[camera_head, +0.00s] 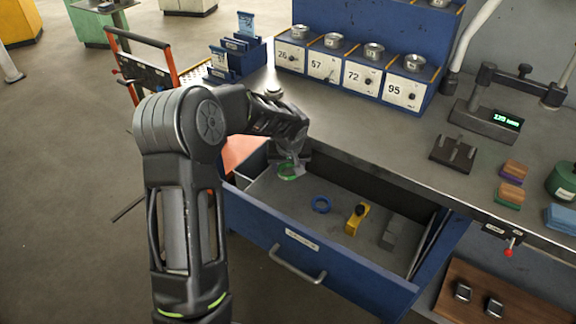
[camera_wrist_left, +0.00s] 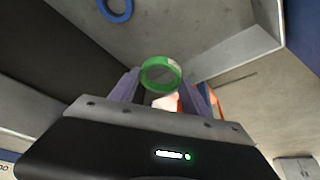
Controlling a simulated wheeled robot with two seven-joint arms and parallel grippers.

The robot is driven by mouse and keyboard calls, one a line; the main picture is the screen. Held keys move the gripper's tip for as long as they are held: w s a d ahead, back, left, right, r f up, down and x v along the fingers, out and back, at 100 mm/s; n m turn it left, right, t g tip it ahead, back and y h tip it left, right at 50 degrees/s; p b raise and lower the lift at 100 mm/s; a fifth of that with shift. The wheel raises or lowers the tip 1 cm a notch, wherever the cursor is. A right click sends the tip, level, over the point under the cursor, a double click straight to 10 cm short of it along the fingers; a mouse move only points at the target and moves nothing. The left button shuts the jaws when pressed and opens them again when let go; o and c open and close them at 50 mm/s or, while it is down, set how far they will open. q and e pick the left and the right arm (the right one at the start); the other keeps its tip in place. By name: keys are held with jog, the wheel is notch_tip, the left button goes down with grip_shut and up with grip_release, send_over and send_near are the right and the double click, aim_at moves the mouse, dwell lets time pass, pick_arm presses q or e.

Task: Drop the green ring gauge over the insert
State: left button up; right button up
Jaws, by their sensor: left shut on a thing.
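My left gripper (camera_head: 292,163) reaches down into the open blue drawer (camera_head: 300,238) and is shut on the green ring gauge (camera_head: 288,172). In the left wrist view the green ring (camera_wrist_left: 160,62) sits between the two fingertips. A blue ring (camera_head: 321,204) lies on the drawer floor to the right, apart from the gripper; it also shows in the left wrist view (camera_wrist_left: 115,9). Round metal pieces (camera_head: 374,51) stand on the numbered boxes at the back; I cannot tell which thing is the insert. My right gripper is not in view.
A yellow tool (camera_head: 356,218) and grey blocks (camera_head: 392,232) lie in the drawer's right part. On the bench are a dark fixture (camera_head: 454,153), a gauge stand with a green display (camera_head: 487,118) and several coloured blocks (camera_head: 511,190). The bench middle is clear.

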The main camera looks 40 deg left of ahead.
pick_arm(q)
jog(key=s+d+r+m+h, duration=0.1)
jog(key=d+m, duration=0.1)
jog(key=d, duration=0.5)
jog(key=s+d+r+m+h, duration=0.1)
jog(key=s+d+r+m, duration=0.1)
jog(key=d, duration=0.6)
jog(key=s+d+r+m+t, duration=0.1)
jog(key=d+r+m, duration=0.1)
jog(key=d, duration=0.6)
jog(key=shift+s+m+h, duration=0.2)
jog(key=shift+m+h, duration=0.2)
jog(key=shift+m, duration=0.5)
